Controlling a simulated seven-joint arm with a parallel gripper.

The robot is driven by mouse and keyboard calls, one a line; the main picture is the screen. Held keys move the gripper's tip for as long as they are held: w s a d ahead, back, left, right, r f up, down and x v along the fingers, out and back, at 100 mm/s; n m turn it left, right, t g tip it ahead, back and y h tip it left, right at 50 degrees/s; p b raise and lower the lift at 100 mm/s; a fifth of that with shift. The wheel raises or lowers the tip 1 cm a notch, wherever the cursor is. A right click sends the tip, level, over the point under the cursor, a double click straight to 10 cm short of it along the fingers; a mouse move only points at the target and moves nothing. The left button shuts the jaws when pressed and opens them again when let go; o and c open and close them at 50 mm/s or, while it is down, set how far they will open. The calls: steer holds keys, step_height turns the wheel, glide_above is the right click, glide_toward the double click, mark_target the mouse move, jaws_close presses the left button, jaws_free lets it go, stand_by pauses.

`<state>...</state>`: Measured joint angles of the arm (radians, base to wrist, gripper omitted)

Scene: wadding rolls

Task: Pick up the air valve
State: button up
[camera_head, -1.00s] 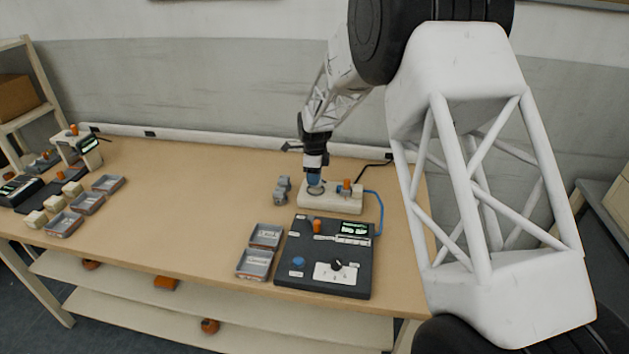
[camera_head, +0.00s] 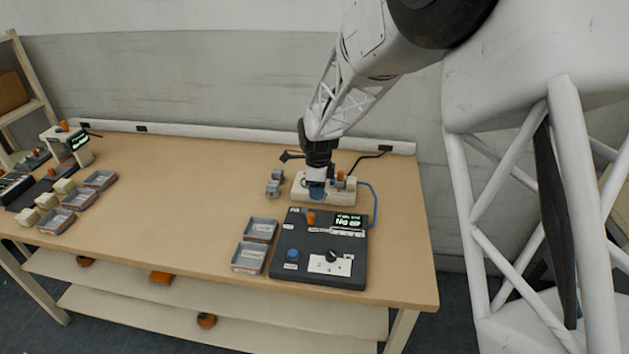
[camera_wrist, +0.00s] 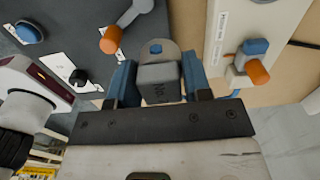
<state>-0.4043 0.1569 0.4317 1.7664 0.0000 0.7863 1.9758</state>
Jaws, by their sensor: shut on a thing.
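My gripper (camera_head: 316,194) is low over the left part of a cream base (camera_head: 342,198).
A dark control panel (camera_head: 300,262) with an orange-tipped lever, blue button and lit screen lies in front. Two grey trays (camera_head: 249,257) and small grey pieces (camera_head: 274,183) are to its left. A blue hose (camera_head: 376,205) runs at the right. The table's middle left is clear.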

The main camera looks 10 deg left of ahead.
steer(key=shift+s+d+r, duration=0.1)
steer(key=shift+s+d, duration=0.15)
steer(key=shift+s, duration=0.35)
steer(key=shift+s+d+r, duration=0.1)
steer(key=shift+s+d, duration=0.15)
steer(key=shift+s, duration=0.35)
steer(key=s+a+n, duration=0.3)
steer(key=a+n, duration=0.5)
steer(key=n, duration=0.1)
steer(key=s+a+r+n, duration=0.1)
steer(key=s+a+n, duration=0.3)
steer(key=a+n, duration=0.4)
steer(key=shift+a+r+n, duration=0.3)
steer(key=shift+a+n, duration=0.05)
steer(key=shift+n, duration=0.15)
steer(key=shift+f, duration=3.15)
